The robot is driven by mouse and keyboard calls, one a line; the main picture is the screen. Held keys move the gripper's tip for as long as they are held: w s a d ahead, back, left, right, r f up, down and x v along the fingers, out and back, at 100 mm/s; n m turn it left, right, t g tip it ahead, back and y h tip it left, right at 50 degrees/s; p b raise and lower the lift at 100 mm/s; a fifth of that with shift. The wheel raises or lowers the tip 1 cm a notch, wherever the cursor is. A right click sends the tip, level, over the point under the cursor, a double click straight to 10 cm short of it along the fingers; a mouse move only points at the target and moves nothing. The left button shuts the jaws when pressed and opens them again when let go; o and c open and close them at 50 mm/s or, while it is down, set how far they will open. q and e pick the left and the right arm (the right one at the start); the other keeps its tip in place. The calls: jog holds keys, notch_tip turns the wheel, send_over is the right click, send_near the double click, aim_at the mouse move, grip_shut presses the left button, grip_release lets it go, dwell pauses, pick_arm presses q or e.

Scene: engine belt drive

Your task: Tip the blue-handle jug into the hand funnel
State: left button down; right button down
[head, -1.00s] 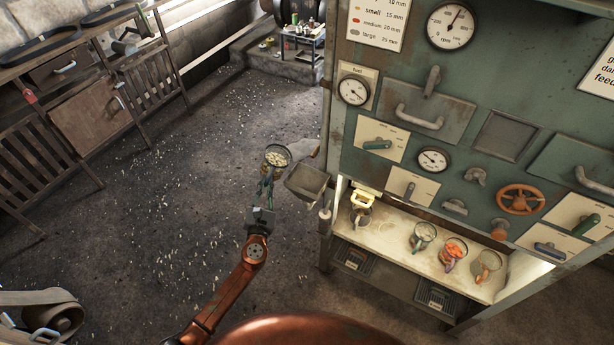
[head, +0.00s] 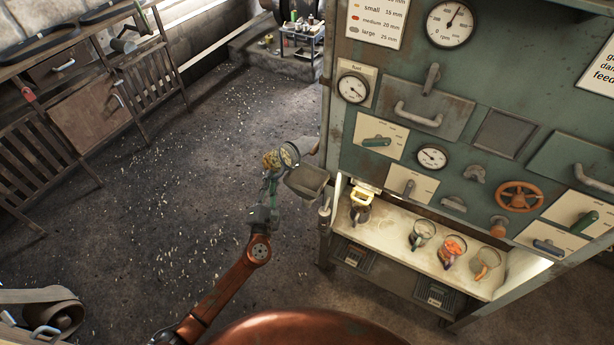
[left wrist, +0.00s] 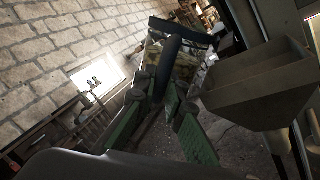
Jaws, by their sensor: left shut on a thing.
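My left gripper (head: 270,178) is shut on the handle of a clear jug (head: 272,159) with pale yellowish pieces inside. The jug is tilted, its round mouth toward the right, just above and left of the grey hand funnel (head: 306,181) on the cabinet's left side. In the left wrist view the fingers (left wrist: 163,92) grip the dark blue handle (left wrist: 171,62), the jug (left wrist: 188,62) lies behind it, and the funnel (left wrist: 258,85) is close by on the right. I cannot tell whether any pieces are falling out. My right gripper is not in view.
The green cabinet (head: 480,100) with dials and levers fills the right. Its lit shelf (head: 395,235) holds several jugs, one with orange pieces (head: 454,247). Pale bits are scattered on the open floor (head: 150,220). A wooden bench (head: 90,115) stands at the left.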

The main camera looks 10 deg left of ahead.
pick_arm(q)
jog(key=shift+f+m, duration=0.1)
jog(key=shift+m, duration=0.6)
jog(key=shift+r+m+h+p, duration=0.3)
jog(key=shift+r+m+p, duration=0.2)
jog(key=shift+r+p, duration=0.05)
jog(key=shift+f, duration=0.15)
jog(key=shift+m, duration=0.3)
jog(key=shift+r, duration=0.3)
jog(key=shift+f+m, duration=0.1)
jog(key=shift+m, duration=0.2)
jog(key=shift+d+f+m+t+h+p, duration=0.15)
jog(key=shift+m+t+h+p, duration=0.3)
jog(key=shift+m, duration=0.45)
jog(key=shift+d+r+m+p, duration=0.45)
jog(key=shift+d+m+p, duration=0.15)
jog(key=shift+m+p, duration=0.25)
